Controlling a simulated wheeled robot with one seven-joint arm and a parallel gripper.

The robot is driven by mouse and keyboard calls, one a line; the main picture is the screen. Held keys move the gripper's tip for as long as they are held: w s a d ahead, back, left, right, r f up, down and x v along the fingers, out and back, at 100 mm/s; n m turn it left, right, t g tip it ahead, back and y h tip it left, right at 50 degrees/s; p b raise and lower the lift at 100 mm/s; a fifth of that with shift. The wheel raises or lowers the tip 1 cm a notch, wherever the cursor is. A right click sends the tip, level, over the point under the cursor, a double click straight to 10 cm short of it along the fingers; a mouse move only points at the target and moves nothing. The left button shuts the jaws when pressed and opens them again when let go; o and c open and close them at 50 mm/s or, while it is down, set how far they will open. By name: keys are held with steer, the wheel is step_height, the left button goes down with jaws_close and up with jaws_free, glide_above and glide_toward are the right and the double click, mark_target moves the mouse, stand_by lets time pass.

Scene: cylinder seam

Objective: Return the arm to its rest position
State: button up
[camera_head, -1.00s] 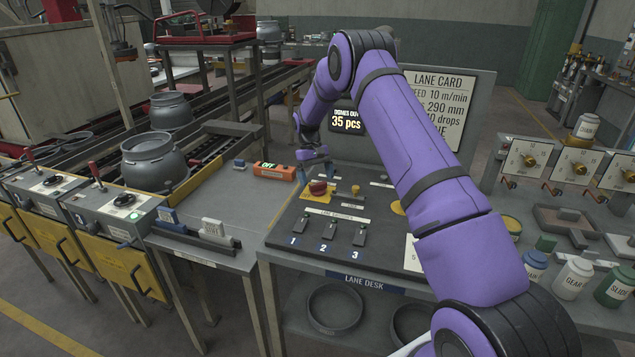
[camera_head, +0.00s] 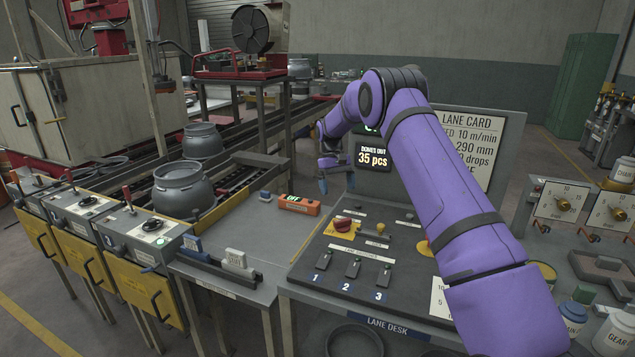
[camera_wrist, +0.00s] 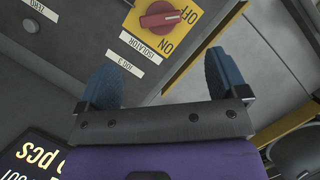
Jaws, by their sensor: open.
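My purple arm reaches over the lane desk (camera_head: 405,300) in the head view. My gripper (camera_head: 336,180) hangs above the desk's back left part, in front of the pieces display (camera_head: 373,158). In the wrist view my gripper (camera_wrist: 165,82) shows two blue fingertips spread wide with nothing between them. The red rotary isolator knob (camera_wrist: 160,15) on its yellow plate lies beyond the fingers, apart from them. In the head view the red knob (camera_head: 343,224) sits below and clear of the gripper.
Numbered switches (camera_head: 352,268) line the desk's front. A lane card board (camera_head: 475,150) stands behind my arm. An orange OFF box (camera_head: 299,205) and grey pots (camera_head: 182,188) are at left. Jars (camera_head: 612,335) and dial boxes (camera_head: 560,205) are at right.

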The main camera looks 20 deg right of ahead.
steer(key=shift+r, duration=0.1)
steer(key=s+a+r+t, duration=0.2)
steer(key=s+a+r, duration=0.2)
steer(key=s+r, duration=0.8)
steer(key=s+a+r+t, duration=0.3)
steer(key=s+r, duration=0.6)
steer(key=r, duration=0.6)
steer(key=s+a+f+t, duration=0.1)
steer(key=s+a+t, duration=0.1)
steer(key=s, duration=1.3)
steer(key=s+a+f+t, duration=0.1)
steer(key=s+a+t, duration=0.1)
steer(key=s, duration=1.2)
steer(key=shift+s+t, duration=0.35)
steer(key=shift+t, duration=0.05)
